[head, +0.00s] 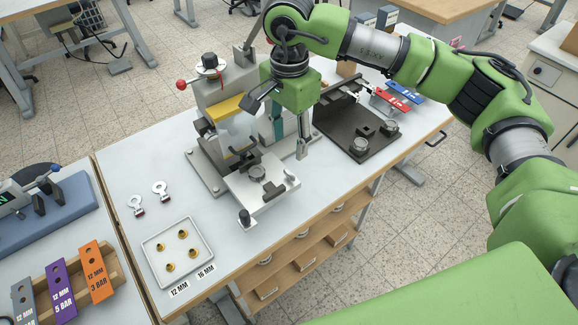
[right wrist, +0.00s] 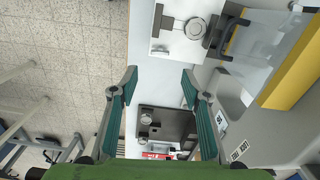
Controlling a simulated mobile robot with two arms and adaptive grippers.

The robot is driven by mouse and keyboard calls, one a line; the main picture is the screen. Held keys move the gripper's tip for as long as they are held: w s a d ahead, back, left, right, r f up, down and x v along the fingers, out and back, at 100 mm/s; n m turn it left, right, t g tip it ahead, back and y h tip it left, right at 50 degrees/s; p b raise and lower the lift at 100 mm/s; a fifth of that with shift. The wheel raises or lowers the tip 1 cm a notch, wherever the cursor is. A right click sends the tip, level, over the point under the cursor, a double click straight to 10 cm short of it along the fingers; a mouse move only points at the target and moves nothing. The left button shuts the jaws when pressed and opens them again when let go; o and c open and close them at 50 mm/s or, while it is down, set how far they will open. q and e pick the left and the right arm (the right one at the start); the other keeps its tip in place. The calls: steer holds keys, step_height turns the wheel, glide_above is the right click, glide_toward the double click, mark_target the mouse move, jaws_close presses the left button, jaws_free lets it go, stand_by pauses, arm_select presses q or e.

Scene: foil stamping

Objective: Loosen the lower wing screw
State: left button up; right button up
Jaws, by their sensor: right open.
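The stamping press (head: 215,100) stands on the workbench, with a yellow bar, a red-knobbed lever and a light metal plate (head: 262,187) at its front. The plate also shows at the top of the right wrist view (right wrist: 185,40). I cannot make out the lower wing screw in either view; my right gripper and arm cover part of the press's right side. My right gripper (head: 290,140) points down beside that side, behind the plate. In the right wrist view its teal fingers (right wrist: 159,82) are wide apart with nothing between them. My left gripper is not in view.
A black base plate (head: 352,140) with round metal parts lies right of the press. Red and blue labelled pieces (head: 398,97) sit at the back right.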

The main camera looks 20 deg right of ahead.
mark_target(289, 173)
step_height(289, 173, down, 11)
steer(key=shift+r+p, duration=0.1)
steer(key=shift+p, duration=1.1)
steer(key=c, duration=1.1)
